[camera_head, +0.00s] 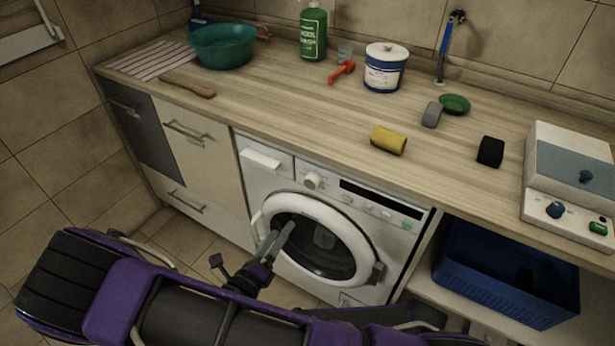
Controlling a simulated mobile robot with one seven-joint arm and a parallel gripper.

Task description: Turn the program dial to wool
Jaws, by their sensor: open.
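The white washing machine (253,187) stands under the counter with its round door (355,236) closed. The program dial (312,180) is a small light knob on its front panel, between the detergent drawer (262,160) and a dark display strip (381,201). The dial's marks and pointer are too small to read, so its setting cannot be told. My gripper (281,232) is open and empty, in front of the door glass, below and left of the dial and apart from it in the picture.
The counter (290,95) above holds a green basin (222,46), a green bottle (313,32), a blue-white tub (385,68), a yellow roll (388,140) and a white box with knobs (571,180). A blue crate (505,275) sits on the shelf at right.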

